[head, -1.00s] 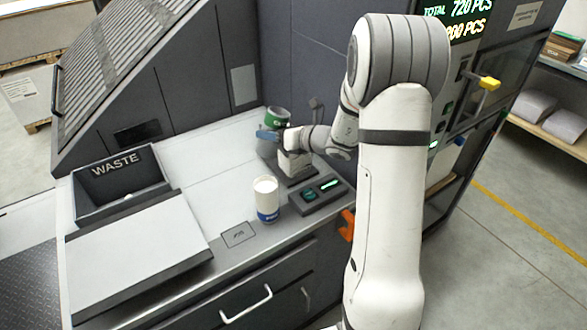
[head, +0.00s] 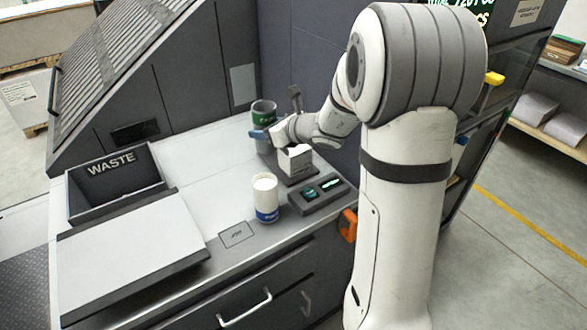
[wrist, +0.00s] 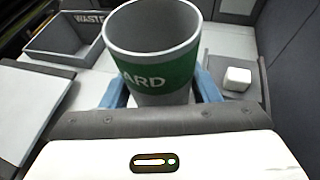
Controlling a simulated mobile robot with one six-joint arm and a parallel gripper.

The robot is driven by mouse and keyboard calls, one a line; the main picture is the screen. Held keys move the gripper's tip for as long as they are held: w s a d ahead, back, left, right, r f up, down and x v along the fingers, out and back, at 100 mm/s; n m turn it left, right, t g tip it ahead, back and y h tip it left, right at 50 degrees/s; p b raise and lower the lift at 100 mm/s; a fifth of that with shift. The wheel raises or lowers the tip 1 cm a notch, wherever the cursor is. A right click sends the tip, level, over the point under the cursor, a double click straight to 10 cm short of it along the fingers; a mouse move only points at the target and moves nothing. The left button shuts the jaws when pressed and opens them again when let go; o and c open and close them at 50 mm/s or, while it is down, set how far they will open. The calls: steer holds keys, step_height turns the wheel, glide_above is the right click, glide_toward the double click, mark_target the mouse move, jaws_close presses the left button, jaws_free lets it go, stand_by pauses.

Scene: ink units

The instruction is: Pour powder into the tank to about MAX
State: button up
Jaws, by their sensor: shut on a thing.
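My gripper (head: 262,134) is shut on a grey cup with a green band (head: 263,115), with its blue fingers on either side. In the wrist view the cup (wrist: 152,50) is roughly upright, its band reads "ARD", and its open mouth shows a grey inner wall; no powder is seen in it. A white container with a blue label (head: 265,199) stands upright on the counter in front of the gripper, its top pale. I cannot tell which thing is the tank, and no MAX mark can be read.
A WASTE bin (head: 118,187) and a pale flat lid (head: 130,245) are at left. The counter between bin and container is clear.

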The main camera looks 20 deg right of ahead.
steer(key=shift+s+a+r, duration=0.25)
steer(key=shift+a+r, duration=0.25)
steer(key=shift+a, duration=0.3)
steer(key=shift+s+a+r, duration=0.25)
steer(key=shift+a+r, duration=0.25)
steer(key=shift+a, duration=0.25)
steer(key=shift+s+a+r, duration=0.25)
steer(key=shift+a+r, duration=0.25)
steer(key=shift+a, duration=0.3)
